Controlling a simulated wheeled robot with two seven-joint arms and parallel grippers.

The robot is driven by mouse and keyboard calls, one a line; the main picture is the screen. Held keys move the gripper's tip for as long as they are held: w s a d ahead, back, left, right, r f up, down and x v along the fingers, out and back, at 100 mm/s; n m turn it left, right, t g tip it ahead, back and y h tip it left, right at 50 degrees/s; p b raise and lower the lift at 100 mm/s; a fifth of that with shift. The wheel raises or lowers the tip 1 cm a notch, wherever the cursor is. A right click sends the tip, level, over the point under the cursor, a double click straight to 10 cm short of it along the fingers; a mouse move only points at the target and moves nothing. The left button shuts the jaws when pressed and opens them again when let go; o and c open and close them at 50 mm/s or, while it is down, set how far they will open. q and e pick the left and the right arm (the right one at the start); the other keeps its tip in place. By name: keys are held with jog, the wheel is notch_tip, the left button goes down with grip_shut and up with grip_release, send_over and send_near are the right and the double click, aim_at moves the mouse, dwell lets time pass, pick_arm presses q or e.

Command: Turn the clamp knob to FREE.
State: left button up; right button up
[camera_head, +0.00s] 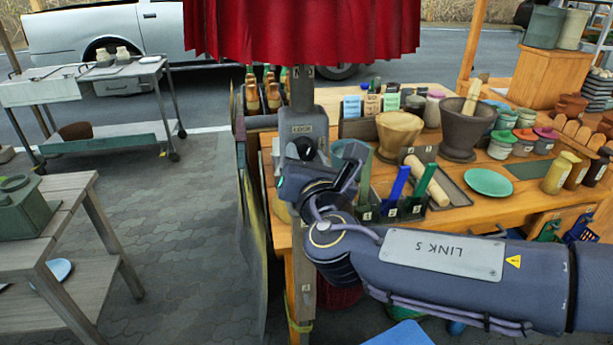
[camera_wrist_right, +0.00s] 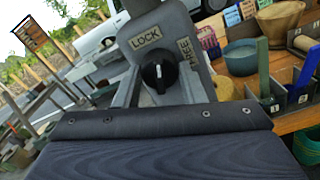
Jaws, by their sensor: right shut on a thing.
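The clamp (camera_head: 302,120) is a grey block on the upright post under the red canopy. Its round black knob (camera_wrist_right: 158,76) shows in the right wrist view, with a white mark pointing roughly upward. The LOCK label (camera_wrist_right: 145,37) is above and slightly left of it; the FREE label (camera_wrist_right: 187,52) is to its right. The knob also shows in the head view (camera_head: 304,147). My right gripper (camera_head: 301,160) is at the clamp, shut on the knob; its fingertips are partly hidden by the hand. My left gripper is out of view.
Right of the post, a wooden table (camera_head: 535,185) holds a mortar (camera_head: 463,130), bowls, jars, a rolling pin (camera_head: 427,180) and blue and green tools. A metal cart (camera_head: 85,85) and a grey table (camera_head: 45,215) stand at left, with open paving (camera_head: 190,220) between.

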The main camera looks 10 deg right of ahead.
jog(key=m+b, duration=0.3)
jog(key=b, duration=0.1)
jog(key=m+b, duration=0.4)
jog(key=b, duration=0.1)
jog(key=m+b, duration=0.4)
jog(key=b, duration=0.1)
jog(key=shift+f, duration=0.3)
jog(key=shift+r+m+b, duration=0.2)
jog(key=shift+m+b, duration=1.2)
jog(key=shift+b, duration=0.05)
jog(key=o, duration=1)
jog(key=shift+r, duration=0.1)
jog(key=s, duration=0.7)
jog(key=shift+s, duration=0.4)
